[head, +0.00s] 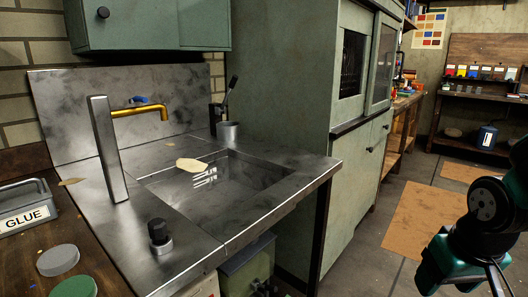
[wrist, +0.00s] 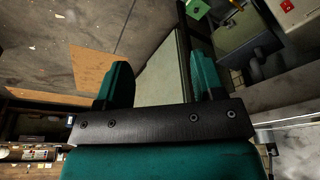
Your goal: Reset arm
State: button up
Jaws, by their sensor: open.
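My gripper (wrist: 160,77) shows in the wrist view with its two teal fingers spread wide apart. Nothing is between the fingers, so it is open and empty. Past the fingers are the floor and a pale green cabinet side, seen at a turned angle. In the head view, part of my black and teal arm shows at the lower right edge, over the floor and away from the sink counter. The fingertips cannot be made out there.
A metal sink counter (head: 245,228) with a brass tap (head: 150,112) stands at left. A grey GLUE box (head: 25,210) sits left of it. A tall green cabinet (head: 285,110) stands behind. Cardboard sheets (head: 425,220) lie on the open floor at right. A workbench (head: 470,99) stands far back.

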jog(key=s+a+r+n+g+y, duration=0.1)
jog(key=s+a+r+n+y, duration=0.15)
jog(key=s+a+r, duration=0.35)
jog(key=s+a+r+n+g+y, duration=0.15)
jog(key=s+a+n, duration=0.25)
jog(key=a, duration=0.4)
notch_tip(320, 180, up, 18)
jog(key=p, duration=1.8)
jog(key=shift+s+a+r, duration=0.25)
jog(key=shift+s, duration=0.2)
jog(key=shift+n, duration=0.25)
